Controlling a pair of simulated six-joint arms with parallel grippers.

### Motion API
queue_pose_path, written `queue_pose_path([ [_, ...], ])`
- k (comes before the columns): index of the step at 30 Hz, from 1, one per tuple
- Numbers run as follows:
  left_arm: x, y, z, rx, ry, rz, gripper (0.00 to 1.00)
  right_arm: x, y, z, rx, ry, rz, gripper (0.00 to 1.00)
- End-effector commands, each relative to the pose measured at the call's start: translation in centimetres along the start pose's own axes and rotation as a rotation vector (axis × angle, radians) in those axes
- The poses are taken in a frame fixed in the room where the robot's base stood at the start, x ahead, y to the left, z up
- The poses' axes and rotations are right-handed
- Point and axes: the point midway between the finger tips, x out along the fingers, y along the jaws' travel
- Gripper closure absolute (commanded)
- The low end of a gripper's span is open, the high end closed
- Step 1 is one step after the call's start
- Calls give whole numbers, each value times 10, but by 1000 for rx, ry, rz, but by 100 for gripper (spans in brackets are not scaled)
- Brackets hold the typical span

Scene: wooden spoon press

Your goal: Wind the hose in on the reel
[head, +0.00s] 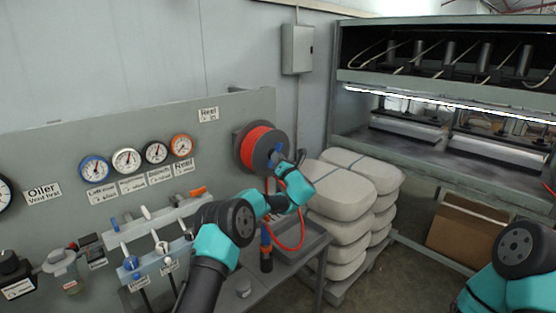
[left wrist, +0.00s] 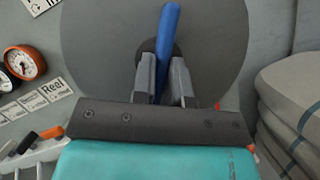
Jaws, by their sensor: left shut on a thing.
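The hose reel (head: 247,150) is mounted on the grey wall panel, with red hose wound on it and a dark side disc. In the left wrist view its grey disc (left wrist: 95,45) fills the upper middle. My left gripper (head: 279,160) is shut on the reel's blue handle (left wrist: 168,30). In the left wrist view its two fingers (left wrist: 163,80) stand on either side of the handle. A loose red hose (head: 303,210) loops down beside my left arm towards the bench. The hose's upper part is partly hidden by the arm. My right gripper is out of view; only its arm shows.
A grey bench (head: 310,250) stands under the reel, with a dark blue-topped tool (head: 266,250) at its edge. Stacked pale sacks (head: 350,185) stand close to the right. Gauges (head: 127,160) and levers (head: 160,240) line the panel at left.

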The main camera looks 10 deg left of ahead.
Motion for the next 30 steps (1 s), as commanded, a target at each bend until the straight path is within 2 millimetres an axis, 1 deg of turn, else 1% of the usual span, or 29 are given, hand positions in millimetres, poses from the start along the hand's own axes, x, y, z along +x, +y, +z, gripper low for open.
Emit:
queue_pose_path([
  [3,0,1,0,68,0,-29,100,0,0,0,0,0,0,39],
  [9,0,1,0,146,0,-61,100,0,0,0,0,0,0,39],
  [24,0,1,0,171,1,-71,100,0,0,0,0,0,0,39],
  [25,0,1,0,171,1,-71,83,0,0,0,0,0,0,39],
  [30,0,1,0,171,1,-71,67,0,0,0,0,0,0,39],
])
